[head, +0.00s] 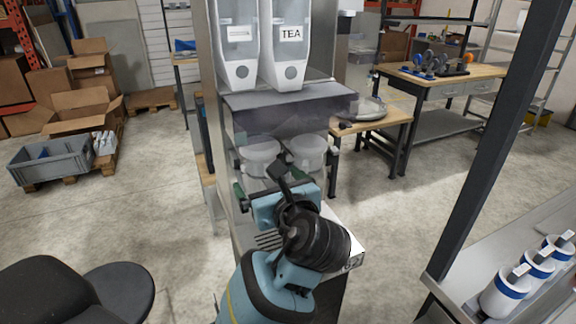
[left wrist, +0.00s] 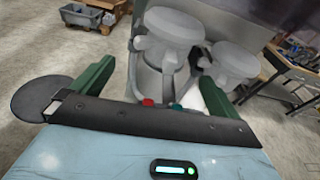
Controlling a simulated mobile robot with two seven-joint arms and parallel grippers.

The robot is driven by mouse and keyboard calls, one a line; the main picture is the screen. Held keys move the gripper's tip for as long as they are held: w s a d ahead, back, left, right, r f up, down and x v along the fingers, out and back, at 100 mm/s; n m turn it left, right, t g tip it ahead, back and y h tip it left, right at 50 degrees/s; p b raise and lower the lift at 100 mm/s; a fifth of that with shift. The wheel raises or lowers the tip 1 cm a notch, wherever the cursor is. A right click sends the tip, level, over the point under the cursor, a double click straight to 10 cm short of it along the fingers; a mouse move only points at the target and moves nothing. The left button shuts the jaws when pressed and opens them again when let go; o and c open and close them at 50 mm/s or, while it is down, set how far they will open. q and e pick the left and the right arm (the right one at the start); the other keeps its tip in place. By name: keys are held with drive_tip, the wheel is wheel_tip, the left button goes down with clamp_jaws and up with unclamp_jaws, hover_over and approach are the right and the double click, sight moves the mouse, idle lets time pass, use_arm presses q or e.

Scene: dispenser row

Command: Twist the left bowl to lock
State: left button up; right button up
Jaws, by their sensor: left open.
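The left bowl (head: 258,157) is a pale translucent round container under the dispenser's dark hood. The right bowl (head: 306,152) sits beside it and looks alike. My left gripper (head: 284,187) is in front of and below the bowls, pointing at them. In the left wrist view my left gripper (left wrist: 158,88) has its two green fingers wide apart. The left bowl (left wrist: 168,45) shows beyond and between them, and the right bowl (left wrist: 236,62) stands behind the right finger. I cannot tell whether a finger touches either bowl. My right gripper is not in view.
Two clear hoppers, one labelled TEA (head: 291,40), stand above the hood (head: 285,105). A small table with a round tray (head: 368,112) stands behind to the right. White and blue canisters (head: 503,295) line a counter at right. A grey crate (head: 50,160) is on the left.

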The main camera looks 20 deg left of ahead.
sight(263, 167)
use_arm(q)
drive_tip(key=shift+w+a+r, duration=0.1)
drive_tip(key=shift+w+r, duration=0.2)
drive_tip(key=shift+r, duration=0.4)
drive_tip(key=shift+s+d+r+y, duration=0.15)
drive_tip(key=shift+s+d+y, duration=0.15)
drive_tip(key=shift+s+d, duration=0.05)
drive_tip(key=x, duration=0.8)
